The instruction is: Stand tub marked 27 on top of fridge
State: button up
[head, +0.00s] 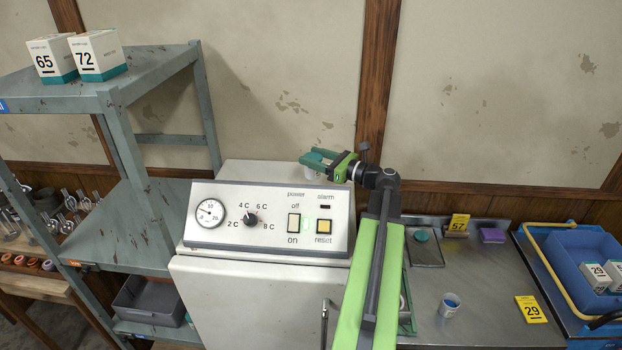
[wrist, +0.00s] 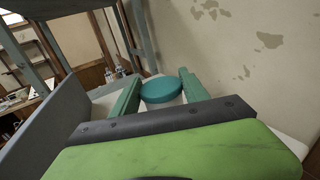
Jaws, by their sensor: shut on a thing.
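The fridge (head: 262,172) is a white cabinet with a sloping control panel on its upper front. My gripper (head: 318,158) is over the right rear part of the fridge top. It is shut on a tub, whose pale side (head: 312,173) shows a little below the fingers. In the wrist view the tub's round teal lid (wrist: 162,90) sits between the two green fingers (wrist: 160,92). No number on the tub can be read. I cannot tell whether its base touches the fridge top.
A grey shelf rack (head: 150,88) with boxes 65 and 72 stands left of the fridge. On the right, a metal counter (head: 420,285) holds a small open cup (head: 449,305) and yellow tags 57 and 29. A blue crate (head: 570,245) is further right. The fridge top's left part is clear.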

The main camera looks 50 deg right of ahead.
jog(key=shift+w+a+f, duration=0.1)
jog(key=shift+w+f, duration=0.05)
jog(key=shift+w, duration=0.1)
notch_tip(320, 180, down, 4)
jog(key=b, duration=0.4)
jog(key=shift+f, duration=0.2)
jog(key=shift+s+r, duration=0.1)
jog(key=shift+r, duration=0.2)
jog(key=shift+f, duration=0.25)
jog(key=o, duration=1.5)
jog(key=shift+r, duration=0.2)
jog(key=shift+s, duration=0.25)
jog(key=s, duration=0.3)
jog(key=s+d, duration=0.1)
jog(key=s, duration=0.3)
jog(key=s+d, duration=0.1)
jog(key=s, duration=0.3)
jog(key=shift+s+d, duration=0.2)
